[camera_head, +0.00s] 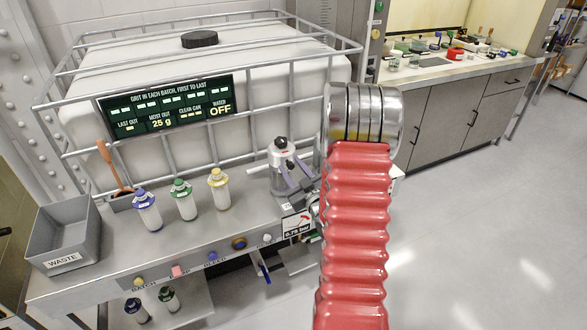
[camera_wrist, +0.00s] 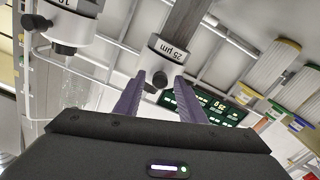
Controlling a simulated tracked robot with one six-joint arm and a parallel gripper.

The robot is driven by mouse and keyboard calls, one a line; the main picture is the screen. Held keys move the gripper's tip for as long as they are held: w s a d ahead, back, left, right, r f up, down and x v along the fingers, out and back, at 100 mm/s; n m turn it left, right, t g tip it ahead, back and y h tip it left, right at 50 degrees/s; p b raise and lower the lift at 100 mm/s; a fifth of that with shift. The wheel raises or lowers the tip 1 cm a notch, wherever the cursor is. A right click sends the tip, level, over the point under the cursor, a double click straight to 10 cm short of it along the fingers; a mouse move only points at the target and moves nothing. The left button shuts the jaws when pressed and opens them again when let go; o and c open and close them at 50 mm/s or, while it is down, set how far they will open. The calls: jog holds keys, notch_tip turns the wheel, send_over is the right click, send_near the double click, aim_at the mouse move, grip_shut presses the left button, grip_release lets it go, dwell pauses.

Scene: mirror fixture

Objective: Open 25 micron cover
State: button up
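The 25 micron cover (camera_wrist: 165,50) is a pale cylinder marked "25 µm" in the wrist view, with a dark knob (camera_wrist: 160,79) at its lower end. My gripper (camera_wrist: 159,77) has two purple fingers that stand apart, one on each side of the knob. I cannot tell whether either finger touches it. In the head view my gripper (camera_head: 288,178) shows as purple fingers in front of a pale housing with a dark top (camera_head: 283,150).
A second pale housing marked "10" (camera_wrist: 68,22) hangs left in the wrist view. In the head view, yellow, green and blue-capped cartridges (camera_head: 184,200) and a grey waste bin (camera_head: 66,240) stand on the bench. A caged white tank (camera_head: 200,65) is behind. The floor at right is clear.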

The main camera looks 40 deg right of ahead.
jog(key=shift+c, duration=0.2)
grip_shut()
dwell(0.3)
jog(key=shift+s+d, duration=0.1)
jog(key=shift+d, duration=0.05)
jog(key=shift+r, duration=0.1)
